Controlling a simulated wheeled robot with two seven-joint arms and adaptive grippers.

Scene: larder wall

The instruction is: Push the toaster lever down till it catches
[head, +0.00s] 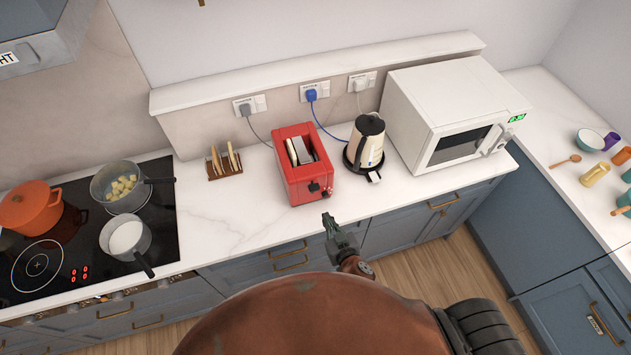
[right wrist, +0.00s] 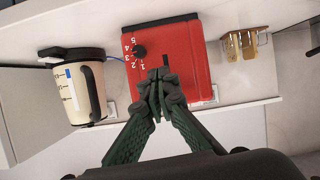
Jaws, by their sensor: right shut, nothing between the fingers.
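The red toaster (head: 298,181) stands on the white counter with pale bread slices (head: 303,150) in its top. Its front has a black dial and a black lever (head: 327,192), close to the front edge. In the right wrist view, the toaster (right wrist: 192,75) shows its numbered dial (right wrist: 139,50) and a dark lever slot (right wrist: 166,60). My right gripper (head: 327,218) is shut and empty, just in front of the toaster. Its fingertips (right wrist: 158,76) overlap the toaster front below the slot in the wrist picture; contact cannot be told. My left gripper is not in view.
A cream kettle (head: 366,142) stands right of the toaster, then a white microwave (head: 440,105). A toast rack (head: 225,170) stands to the left. Pans (head: 125,240) sit on the hob at far left. Cables run to wall sockets behind.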

